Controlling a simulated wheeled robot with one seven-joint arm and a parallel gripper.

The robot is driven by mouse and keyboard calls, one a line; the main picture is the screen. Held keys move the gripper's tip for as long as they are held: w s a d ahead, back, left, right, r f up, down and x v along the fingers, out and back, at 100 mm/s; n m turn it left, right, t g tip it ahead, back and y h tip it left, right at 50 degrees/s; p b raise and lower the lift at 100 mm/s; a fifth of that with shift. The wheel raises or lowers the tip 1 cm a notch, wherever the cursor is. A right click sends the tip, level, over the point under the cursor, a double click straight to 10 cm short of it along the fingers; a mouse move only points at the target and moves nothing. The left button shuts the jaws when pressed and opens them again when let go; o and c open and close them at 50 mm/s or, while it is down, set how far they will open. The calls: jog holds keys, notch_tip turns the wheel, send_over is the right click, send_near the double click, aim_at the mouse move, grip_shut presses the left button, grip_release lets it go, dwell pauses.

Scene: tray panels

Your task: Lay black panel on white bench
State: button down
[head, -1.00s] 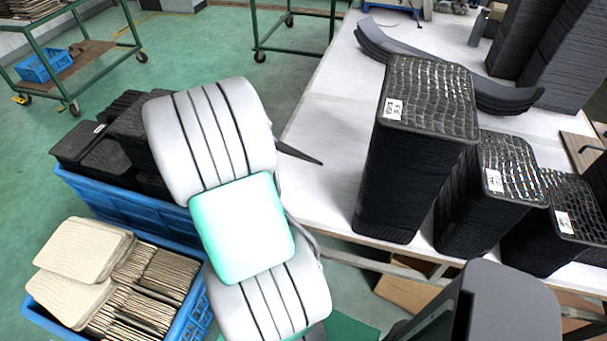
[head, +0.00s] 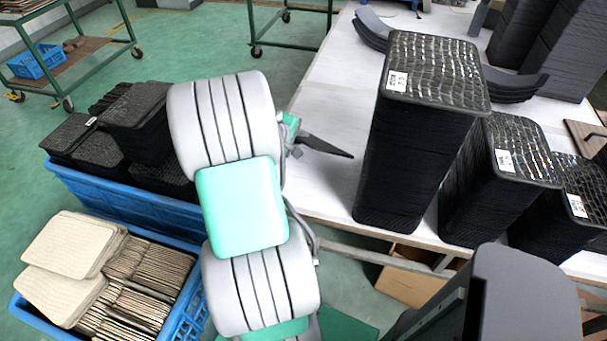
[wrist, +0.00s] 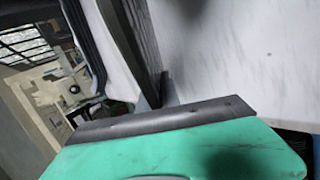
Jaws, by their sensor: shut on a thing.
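The black panel (head: 325,146) shows in the head view as a thin dark sliver to the right of my arm, over the left part of the white bench (head: 325,95). My gripper (head: 297,140) is mostly hidden behind my arm and is shut on this panel. In the wrist view the panel (wrist: 143,45) stands out edge-on from my gripper (wrist: 165,92), with the white bench top (wrist: 240,55) to its right. The panel looks apart from the bench, but I cannot tell the gap exactly.
Tall stacks of black panels (head: 420,150) stand on the bench to the right. Curved dark parts (head: 510,88) lie behind them. A blue crate with black panels (head: 110,195) and another with beige pieces (head: 185,325) stand at left. The bench's left part is clear.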

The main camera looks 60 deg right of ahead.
jog(key=shift+f, duration=0.5)
jog(key=c, duration=1.7)
grip_release()
jog(key=p+v, duration=0.5)
jog(key=v, duration=0.3)
